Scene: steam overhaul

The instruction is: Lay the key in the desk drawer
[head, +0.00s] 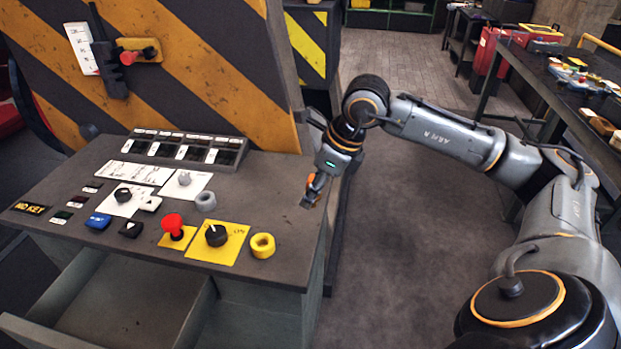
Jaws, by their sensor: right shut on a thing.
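The desk drawer (131,303) is pulled open at the lower left, below the desk top. The part of its floor that shows is bare, and the picture edge cuts off its front. My right gripper (311,198) points down over the right edge of the desk. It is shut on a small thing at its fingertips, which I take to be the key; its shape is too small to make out. The gripper is to the right of the drawer and higher than it. My left gripper is out of view.
A striped panel (190,60) rises behind. A cluttered table (540,75) stands at right. The floor between is clear.

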